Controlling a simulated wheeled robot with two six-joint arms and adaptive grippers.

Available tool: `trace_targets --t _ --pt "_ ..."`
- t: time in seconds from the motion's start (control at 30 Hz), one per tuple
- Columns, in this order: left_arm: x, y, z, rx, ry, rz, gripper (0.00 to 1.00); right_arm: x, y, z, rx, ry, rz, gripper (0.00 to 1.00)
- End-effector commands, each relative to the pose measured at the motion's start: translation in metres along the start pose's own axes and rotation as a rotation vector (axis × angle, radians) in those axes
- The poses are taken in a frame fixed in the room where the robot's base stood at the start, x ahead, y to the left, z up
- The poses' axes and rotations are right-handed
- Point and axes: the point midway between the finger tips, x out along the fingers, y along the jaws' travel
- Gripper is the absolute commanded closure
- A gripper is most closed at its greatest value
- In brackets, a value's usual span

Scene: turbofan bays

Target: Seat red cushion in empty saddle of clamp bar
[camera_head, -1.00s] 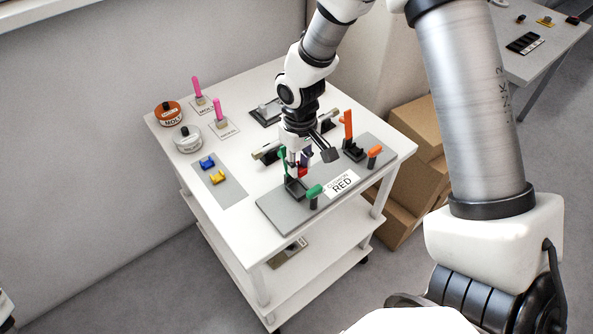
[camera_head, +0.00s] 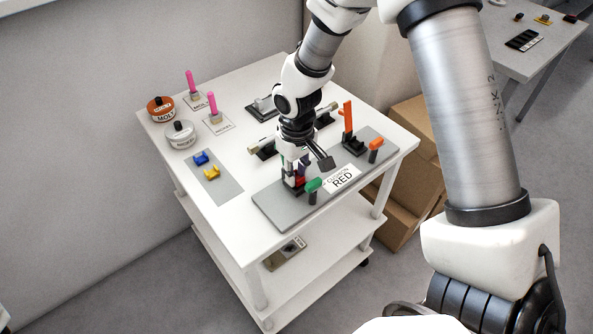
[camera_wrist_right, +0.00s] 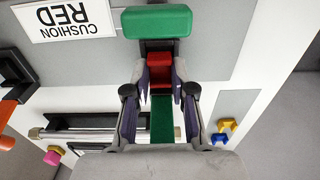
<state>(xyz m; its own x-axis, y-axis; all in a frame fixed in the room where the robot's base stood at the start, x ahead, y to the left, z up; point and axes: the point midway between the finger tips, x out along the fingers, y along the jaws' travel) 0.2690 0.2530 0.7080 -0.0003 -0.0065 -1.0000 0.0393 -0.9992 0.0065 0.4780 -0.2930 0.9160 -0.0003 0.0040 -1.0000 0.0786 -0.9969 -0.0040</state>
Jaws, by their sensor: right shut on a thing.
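My right gripper (camera_head: 297,166) points down over the near end of the grey board (camera_head: 270,210). It is shut on the red cushion (camera_wrist_right: 187,70), which shows between its fingertips in the wrist view. The cushion is at the black saddle (camera_head: 291,188) of the green clamp; whether it touches the saddle floor cannot be told. The green clamp's knob (camera_head: 313,184) stands beside the gripper, and a green strip (camera_wrist_right: 162,118) shows between the fingers. A label reading CUSHION RED (camera_head: 342,178) lies beside it. My left gripper is out of view.
An orange upright lever (camera_head: 348,118) and orange knob (camera_head: 376,144) stand at the board's far end. Blue (camera_head: 201,158) and yellow (camera_head: 212,173) pieces lie on a grey mat (camera_head: 228,188). Two tins and pink-topped items stand at the left. The white table between mat and board is clear.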

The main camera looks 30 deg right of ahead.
Motion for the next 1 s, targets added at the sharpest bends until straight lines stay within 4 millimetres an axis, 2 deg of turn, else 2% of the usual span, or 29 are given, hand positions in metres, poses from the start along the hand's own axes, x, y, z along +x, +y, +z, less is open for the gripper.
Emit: trace_targets --t 0.2,1.0 --pt "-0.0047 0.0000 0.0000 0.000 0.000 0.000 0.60 0.0005 -0.0005 -0.0003 0.000 -0.001 0.000 0.97" --pt "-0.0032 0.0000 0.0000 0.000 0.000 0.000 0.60 0.0078 0.0000 -0.0004 0.000 0.000 0.000 0.97"
